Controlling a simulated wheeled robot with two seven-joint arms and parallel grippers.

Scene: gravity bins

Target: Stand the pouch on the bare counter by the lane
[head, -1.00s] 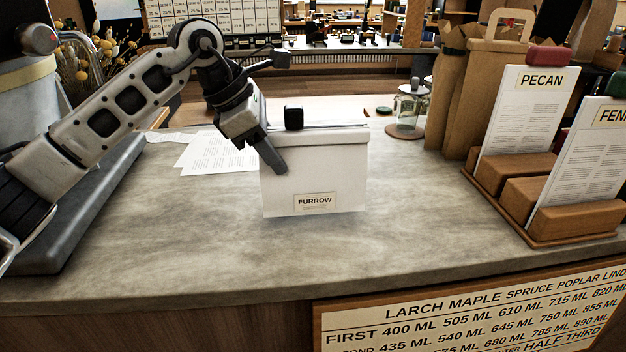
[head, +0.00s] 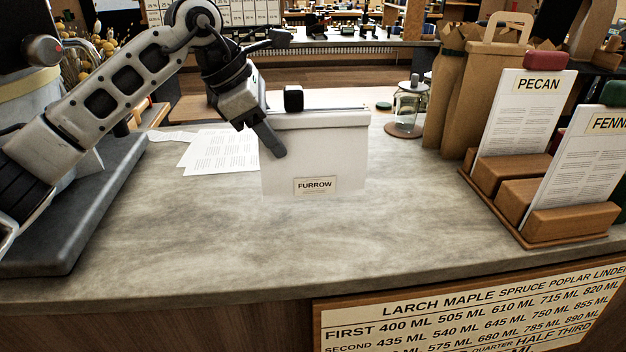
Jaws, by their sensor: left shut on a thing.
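The white, box-like pouch with a FURROW label (head: 340,160) is upright over the middle of the grey counter (head: 240,235). A black block shows at its top edge. My left gripper (head: 272,140) is at the pouch's upper left, shut on it. One dark finger lies across its front; the other finger is hidden. The pouch's lower edge blends into the counter, so I cannot tell whether it touches. My right gripper is out of view.
Printed sheets (head: 222,152) lie behind and left of the pouch. A glass jar (head: 408,105) and brown paper bags (head: 470,100) stand at back right. Wooden holders (head: 545,195) with PECAN and FENN-labelled cards stand right. The front counter is bare.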

